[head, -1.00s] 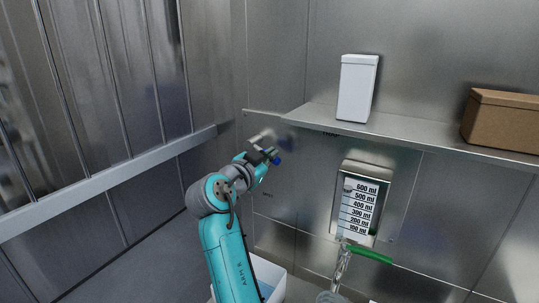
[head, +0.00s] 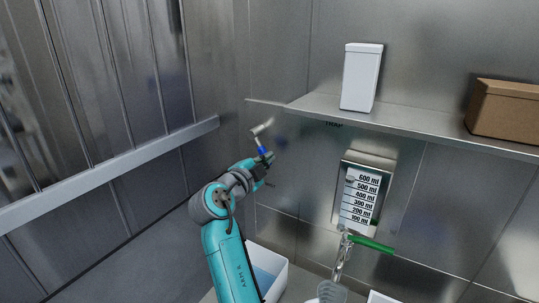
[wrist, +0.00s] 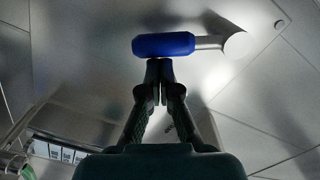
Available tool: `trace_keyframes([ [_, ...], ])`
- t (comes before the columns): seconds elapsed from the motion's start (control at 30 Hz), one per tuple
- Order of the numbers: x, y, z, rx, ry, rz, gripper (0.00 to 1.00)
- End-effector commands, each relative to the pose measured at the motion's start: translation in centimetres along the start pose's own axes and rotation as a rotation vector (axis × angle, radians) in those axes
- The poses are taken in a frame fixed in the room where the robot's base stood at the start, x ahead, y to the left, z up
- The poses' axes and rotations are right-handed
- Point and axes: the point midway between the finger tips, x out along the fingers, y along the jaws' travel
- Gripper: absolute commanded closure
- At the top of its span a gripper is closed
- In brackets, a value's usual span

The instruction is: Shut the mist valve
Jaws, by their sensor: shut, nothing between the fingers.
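A lever valve with a blue grip (head: 262,151) and a pale metal hub is on the back wall, below the left end of the shelf. I take it to be the mist valve; no label on it is readable. In the head view its lever hangs steeply down from the hub. In the wrist view the blue grip (wrist: 163,45) lies crosswise, with its hub (wrist: 236,45) to the right. My gripper (wrist: 160,68) is shut and empty, its fingertips right at the grip's edge; I cannot tell whether they touch. My gripper also shows in the head view (head: 267,165), just below the grip.
A green-handled tap (head: 372,243) is above a clear vessel (head: 331,292), below a gauge marked in ml (head: 360,200). A white bin (head: 270,258) stands low beside my arm. The shelf (head: 400,125) above holds a white box (head: 361,78) and a brown box (head: 508,112).

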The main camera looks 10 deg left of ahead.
Motion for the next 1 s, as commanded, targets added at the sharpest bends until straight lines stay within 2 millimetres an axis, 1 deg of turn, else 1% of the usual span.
trace_keyframes([
  [0.1, 0.0, 0.3, 1.0, 0.107, -0.001, -0.005, 1.00],
  [0.37, 0.1, 0.6, 2.5, 0.331, -0.001, -0.016, 1.00],
  [0.6, 0.1, 0.7, 3.3, 0.335, -0.001, -0.016, 1.00],
  [1.0, 0.2, 0.7, 3.8, 0.334, -0.002, -0.016, 1.00],
])
